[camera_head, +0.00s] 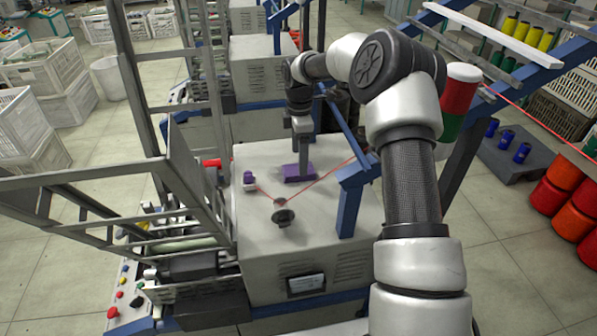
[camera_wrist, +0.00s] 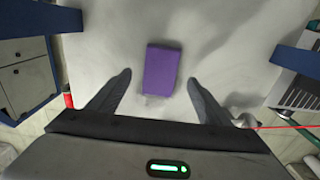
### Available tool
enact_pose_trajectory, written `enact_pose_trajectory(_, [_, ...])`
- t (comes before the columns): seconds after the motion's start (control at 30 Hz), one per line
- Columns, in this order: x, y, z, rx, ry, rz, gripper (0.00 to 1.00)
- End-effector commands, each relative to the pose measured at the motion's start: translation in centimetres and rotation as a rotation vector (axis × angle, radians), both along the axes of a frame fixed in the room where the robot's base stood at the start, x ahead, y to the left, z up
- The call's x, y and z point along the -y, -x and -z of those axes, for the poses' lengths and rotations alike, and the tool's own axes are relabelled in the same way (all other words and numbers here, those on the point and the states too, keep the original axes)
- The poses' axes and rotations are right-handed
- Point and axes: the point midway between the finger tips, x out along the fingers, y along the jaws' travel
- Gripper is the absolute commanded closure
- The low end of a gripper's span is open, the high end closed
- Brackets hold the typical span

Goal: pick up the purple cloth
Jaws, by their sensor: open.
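The purple cloth (camera_head: 299,172) lies as a small folded block on the pale top of the machine (camera_head: 262,222). In the wrist view the cloth (camera_wrist: 161,70) is near the middle, slightly tilted, just ahead of and between my fingertips. My gripper (camera_head: 304,172) points down over the cloth in the head view and hides part of it. In the wrist view my gripper (camera_wrist: 160,84) has its two dark fingers spread wide, with nothing between them touching the cloth. The exact height above the cloth is hard to tell.
A small white-and-purple item (camera_head: 248,182) sits left of the cloth. A dark round guide (camera_head: 284,215) with red thread stands in front. A blue frame post (camera_head: 351,205) rises at the right, and a grey metal rack (camera_head: 185,190) stands at the left.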

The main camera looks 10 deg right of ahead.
Motion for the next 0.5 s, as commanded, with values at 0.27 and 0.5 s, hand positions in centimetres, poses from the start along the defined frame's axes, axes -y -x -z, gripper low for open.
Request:
enact_pose_trajectory(0.27, [0.1, 0.2, 3.8, -0.003, -0.001, 0.001, 0.28])
enact_pose_trajectory(0.5, [0.1, 0.2, 4.1, -0.001, 0.0, 0.001, 0.28])
